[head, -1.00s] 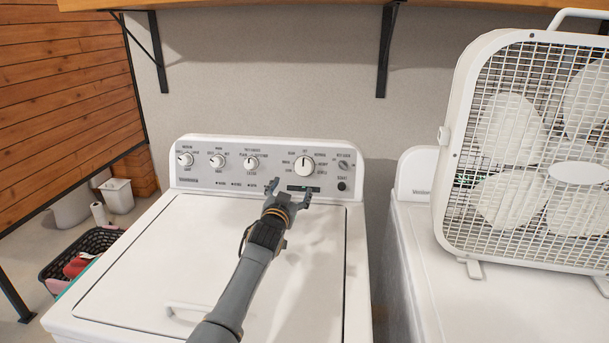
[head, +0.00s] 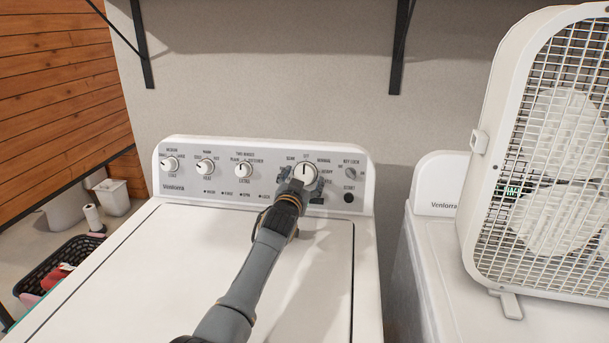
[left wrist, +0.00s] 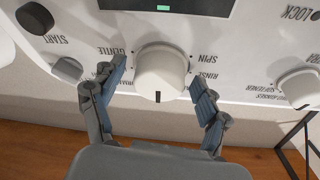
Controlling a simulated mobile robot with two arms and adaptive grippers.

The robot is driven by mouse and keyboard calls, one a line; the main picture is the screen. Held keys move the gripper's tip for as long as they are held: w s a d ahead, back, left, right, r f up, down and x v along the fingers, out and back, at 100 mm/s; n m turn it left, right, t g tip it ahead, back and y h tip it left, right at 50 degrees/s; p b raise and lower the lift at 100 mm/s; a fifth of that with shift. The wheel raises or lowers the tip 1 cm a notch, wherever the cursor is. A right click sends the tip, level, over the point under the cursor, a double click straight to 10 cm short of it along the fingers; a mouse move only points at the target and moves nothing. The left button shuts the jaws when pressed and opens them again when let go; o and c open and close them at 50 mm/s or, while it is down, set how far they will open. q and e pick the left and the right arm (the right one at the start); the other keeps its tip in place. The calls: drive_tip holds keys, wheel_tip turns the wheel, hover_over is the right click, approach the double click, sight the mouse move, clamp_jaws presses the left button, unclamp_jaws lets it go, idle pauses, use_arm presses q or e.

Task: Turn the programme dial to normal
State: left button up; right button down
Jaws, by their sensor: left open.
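The programme dial (head: 305,172) is the large white knob at the right part of the washer's control panel (head: 225,181). Its dark pointer mark points straight up, and the label NORMAL stands just up and right of it. My left gripper (head: 301,183) is open, with its fingers on either side of the dial. In the left wrist view the panel is upside down, and the dial (left wrist: 161,70) sits between the two blue-padded fingers (left wrist: 158,74). A gap shows beside each finger; whether either touches is unclear. My right gripper is not in view.
Smaller knobs (head: 244,170) line the panel's left; a small grey knob (head: 351,173) and dark START button (head: 348,198) are right of the dial. A box fan (head: 560,150) stands on the neighbouring machine (head: 435,209). The washer lid (head: 180,270) is clear.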

use_arm(q)
drive_tip(key=shift+w+d, duration=0.1)
drive_tip(key=shift+w, duration=0.05)
drive_tip(key=shift+s+r, duration=0.25)
drive_tip(key=shift+s, duration=0.05)
drive_tip(key=shift+c, duration=0.9)
drive_tip(key=c, duration=0.7)
drive_tip(key=shift+c, duration=1.4)
drive_tip(key=shift+m+p, duration=0.4)
drive_tip(key=shift+p, duration=0.2)
drive_tip(key=m+p, duration=0.2)
drive_tip(key=p, duration=0.1)
drive_tip(key=m+g+h+p, duration=0.1)
drive_tip(key=m, duration=0.1)
drive_tip(key=shift+a+r+p, duration=0.25)
drive_tip(key=shift+p, duration=0.1)
drive_tip(key=m+h+p, duration=0.1)
drive_tip(key=m+p, duration=0.1)
drive_tip(key=shift+w+m+g, duration=0.1)
drive_tip(key=shift+m+g, duration=0.2)
drive_tip(key=shift+g, duration=0.1)
drive_tip(key=shift+f+m+g+p, duration=0.15)
drive_tip(key=shift+m+g+p, duration=0.25)
drive_tip(key=shift+m, duration=0.5)
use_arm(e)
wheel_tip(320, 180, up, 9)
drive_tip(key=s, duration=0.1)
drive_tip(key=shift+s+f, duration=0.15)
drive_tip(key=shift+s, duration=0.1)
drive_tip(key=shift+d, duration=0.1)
